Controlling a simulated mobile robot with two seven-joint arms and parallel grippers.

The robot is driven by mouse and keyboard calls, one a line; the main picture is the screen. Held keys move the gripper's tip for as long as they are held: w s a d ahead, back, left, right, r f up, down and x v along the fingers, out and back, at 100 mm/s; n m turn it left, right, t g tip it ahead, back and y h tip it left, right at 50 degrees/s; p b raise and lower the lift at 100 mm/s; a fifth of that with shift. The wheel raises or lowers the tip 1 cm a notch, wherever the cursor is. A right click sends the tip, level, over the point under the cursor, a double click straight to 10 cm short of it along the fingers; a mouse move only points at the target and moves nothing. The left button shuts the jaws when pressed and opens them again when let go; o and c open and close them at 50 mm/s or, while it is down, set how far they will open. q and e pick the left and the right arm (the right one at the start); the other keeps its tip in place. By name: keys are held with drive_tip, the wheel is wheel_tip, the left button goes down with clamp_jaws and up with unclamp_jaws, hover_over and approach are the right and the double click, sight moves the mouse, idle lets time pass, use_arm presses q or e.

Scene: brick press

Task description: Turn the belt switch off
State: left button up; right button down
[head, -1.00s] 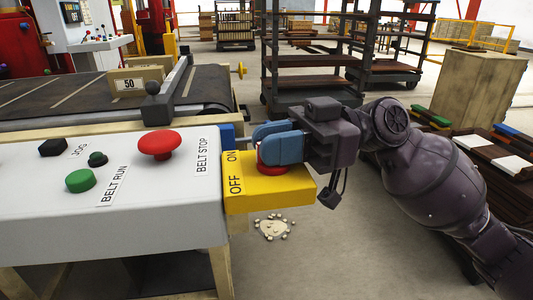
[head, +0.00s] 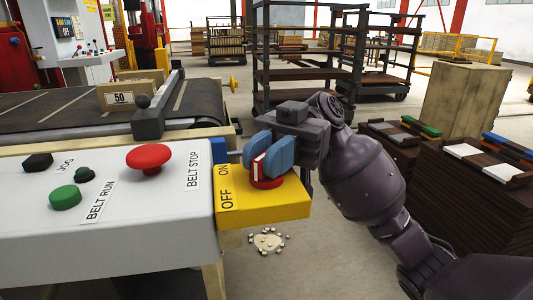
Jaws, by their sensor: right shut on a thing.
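The belt switch is a yellow box (head: 280,208) at the right end of the grey control panel, with a red knob (head: 266,183) on top. The words ON and OFF are printed along its left side, with OFF nearer to me. My right gripper (head: 268,158) has its blue fingers on both sides of the knob's upright red grip, shut on it. A white mark on the grip faces toward the front left, roughly toward the lettering. Part of the grip is hidden between the fingers. My left gripper is not in view.
The panel (head: 120,225) also carries a red belt stop button (head: 149,157), a green belt run button (head: 65,197) and two black controls. Behind it is a conveyor (head: 60,112) with a box marked 50 (head: 120,97). Stacked boards (head: 470,200) stand at the right.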

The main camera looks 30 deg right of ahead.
idle(0.4)
drive_tip(key=c, duration=1)
unclamp_jaws()
drive_tip(key=shift+c, duration=0.2)
use_arm(q)
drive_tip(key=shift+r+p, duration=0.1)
drive_tip(key=shift+p, duration=0.35)
use_arm(e)
drive_tip(key=v, duration=1)
drive_tip(key=shift+w+d, duration=0.2)
drive_tip(key=shift+d, duration=0.1)
drive_tip(key=shift+r, duration=0.15)
